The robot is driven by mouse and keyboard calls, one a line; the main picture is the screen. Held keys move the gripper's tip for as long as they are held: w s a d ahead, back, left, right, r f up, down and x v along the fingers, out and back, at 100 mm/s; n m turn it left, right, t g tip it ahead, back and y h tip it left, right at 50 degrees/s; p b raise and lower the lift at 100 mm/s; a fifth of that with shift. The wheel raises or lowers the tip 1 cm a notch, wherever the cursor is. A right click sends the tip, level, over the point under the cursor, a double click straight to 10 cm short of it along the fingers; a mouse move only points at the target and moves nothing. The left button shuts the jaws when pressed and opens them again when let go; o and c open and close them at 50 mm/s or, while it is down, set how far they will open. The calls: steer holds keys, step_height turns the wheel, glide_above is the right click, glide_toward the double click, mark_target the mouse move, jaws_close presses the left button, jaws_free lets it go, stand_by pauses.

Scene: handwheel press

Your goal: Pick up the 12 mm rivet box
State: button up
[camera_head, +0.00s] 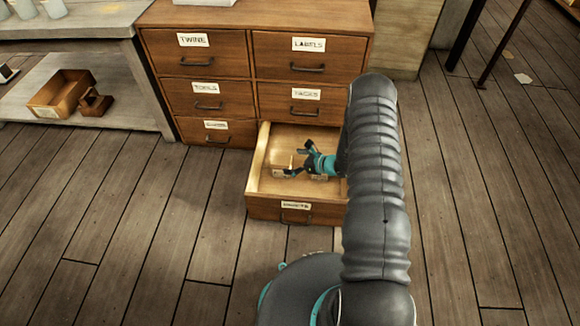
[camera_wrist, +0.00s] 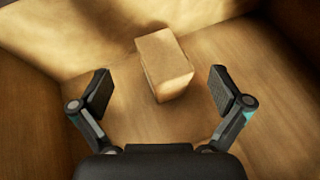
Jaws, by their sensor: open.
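A small plain tan box (camera_wrist: 160,68) lies on the floor of the open drawer (camera_head: 296,212), seen in the wrist view. No size marking can be read on it, so I cannot tell whether it is the 12 mm rivet box. My gripper (camera_head: 294,161) is inside the drawer, open and empty. In the wrist view its fingers (camera_wrist: 160,90) stand apart, left and right of the box and slightly nearer the camera, with gaps on both sides. In the head view the gripper and arm partly hide the drawer's contents.
The drawer is the bottom right one of a wooden cabinet (camera_head: 226,76) with labelled, shut drawers. Its walls stand close around the gripper. A grey workbench (camera_head: 80,24) with a wooden tray (camera_head: 60,92) on its shelf stands left. The plank floor in front is clear.

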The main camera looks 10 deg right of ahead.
mark_target(282, 162)
steer(key=shift+w+a+f, duration=0.25)
steer(key=shift+w+a, duration=0.05)
steer(key=shift+a, duration=0.2)
steer(key=x, duration=0.4)
steer(key=shift+s+f, duration=0.15)
steer(key=shift+f, duration=0.25)
steer(key=shift+w+a+f, duration=0.15)
steer(key=shift+w+a, duration=0.1)
steer(key=shift+w, duration=0.05)
steer(key=c, duration=1.8)
steer(key=shift+c, duration=0.3)
